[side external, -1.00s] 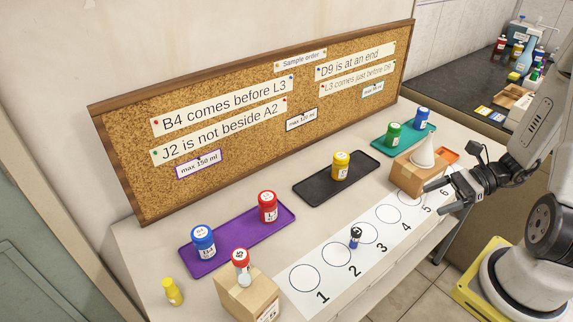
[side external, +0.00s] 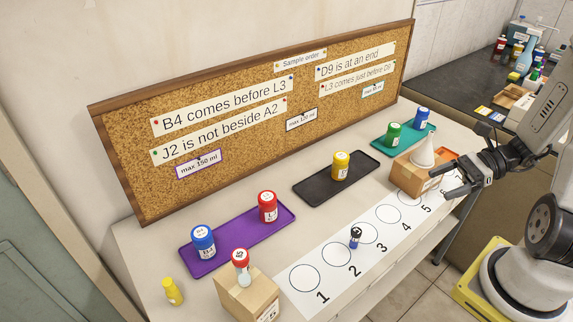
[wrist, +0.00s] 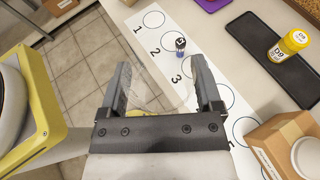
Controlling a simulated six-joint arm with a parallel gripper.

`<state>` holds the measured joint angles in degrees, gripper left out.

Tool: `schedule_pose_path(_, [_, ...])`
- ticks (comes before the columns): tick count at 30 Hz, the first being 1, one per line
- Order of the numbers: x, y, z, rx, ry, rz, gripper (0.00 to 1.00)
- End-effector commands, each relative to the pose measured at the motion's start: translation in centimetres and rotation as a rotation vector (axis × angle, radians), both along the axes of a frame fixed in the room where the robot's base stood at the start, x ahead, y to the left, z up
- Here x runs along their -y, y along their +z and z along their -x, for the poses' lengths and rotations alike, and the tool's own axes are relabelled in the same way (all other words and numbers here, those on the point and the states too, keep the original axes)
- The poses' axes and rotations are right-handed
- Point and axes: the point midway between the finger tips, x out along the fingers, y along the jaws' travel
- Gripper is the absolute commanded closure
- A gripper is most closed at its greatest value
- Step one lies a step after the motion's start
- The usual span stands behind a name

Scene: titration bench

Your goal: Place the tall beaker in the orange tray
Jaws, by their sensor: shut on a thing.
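My gripper (side external: 441,183) is over the front edge of the bench at the right in the side view. In the wrist view its two fingers (wrist: 158,68) stand apart around a faint clear glass vessel (wrist: 155,88), which I take as the tall beaker. Its outline is hard to make out, and it does not show clearly in the side view. The orange tray (side external: 449,154) is a small orange patch at the bench's right end, behind my gripper and beside a cardboard box; most of it is hidden.
The cardboard box (side external: 408,180) carries a white cone (side external: 423,153). A numbered strip (side external: 305,279) runs along the bench front, with a small dark-capped vial (side external: 355,238) on it. Purple (side external: 236,239), black (side external: 313,192) and teal (side external: 378,146) trays hold bottles. A corkboard (side external: 235,130) stands behind.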

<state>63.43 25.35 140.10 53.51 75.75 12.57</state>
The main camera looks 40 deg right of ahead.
Motion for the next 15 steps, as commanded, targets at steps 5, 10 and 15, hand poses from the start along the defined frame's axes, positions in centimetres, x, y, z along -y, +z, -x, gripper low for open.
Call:
schedule_pose_path(5, [0.0, 2.4, 0.0, 0.003, 0.001, 0.003, 0.78])
schedule_pose_path(10, [0.0, 4.1, 0.0, 0.001, 0.001, 0.003, 0.78])
schedule_pose_path(15, [0.0, 5.1, 0.0, 0.001, 0.000, 0.000, 0.78])
